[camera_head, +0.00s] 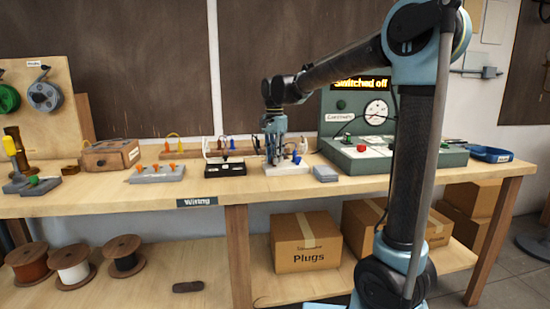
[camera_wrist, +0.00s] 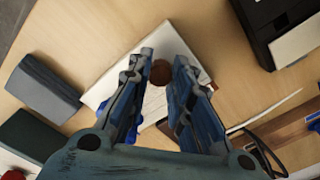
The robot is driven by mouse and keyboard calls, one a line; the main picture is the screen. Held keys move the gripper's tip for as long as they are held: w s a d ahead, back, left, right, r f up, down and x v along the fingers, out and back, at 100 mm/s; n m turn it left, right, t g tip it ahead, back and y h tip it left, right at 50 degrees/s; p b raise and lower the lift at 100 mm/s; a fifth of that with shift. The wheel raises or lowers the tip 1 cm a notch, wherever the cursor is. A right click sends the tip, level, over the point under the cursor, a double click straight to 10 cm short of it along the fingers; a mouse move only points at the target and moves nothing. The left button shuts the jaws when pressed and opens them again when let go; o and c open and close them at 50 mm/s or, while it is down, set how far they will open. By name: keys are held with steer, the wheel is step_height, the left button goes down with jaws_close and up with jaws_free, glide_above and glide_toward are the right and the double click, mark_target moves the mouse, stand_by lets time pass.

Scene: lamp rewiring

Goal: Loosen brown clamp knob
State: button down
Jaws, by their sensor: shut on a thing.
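The brown clamp knob (camera_wrist: 161,72) shows as a round brown top between my fingertips in the wrist view. It stands on a white block (camera_wrist: 190,49), which also shows in the head view (camera_head: 285,170) on the bench. My gripper (camera_wrist: 160,78) points down over this block and is shut on the brown knob. In the head view my gripper (camera_head: 275,158) hides the brown knob. A blue knob (camera_head: 298,160) stands on the same block, right of my gripper. Blue also shows beside my left finger in the wrist view (camera_wrist: 131,134).
A black terminal box (camera_head: 225,171) with wires stands left of the white block. A small grey block (camera_head: 325,174) is close on its right. A grey block with orange knobs (camera_head: 157,174) is farther left.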

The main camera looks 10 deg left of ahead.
steer(key=n, duration=0.7)
steer(key=shift+w, duration=0.15)
steer(key=n, duration=0.7)
steer(key=shift+n, duration=0.3)
steer(key=n, duration=0.3)
steer(key=shift+n, duration=0.3)
steer(key=n, duration=0.3)
steer(key=shift+n, duration=0.3)
steer(key=n, duration=0.6)
steer(key=shift+n, duration=0.4)
steer(key=c, duration=1.7)
jaws_free()
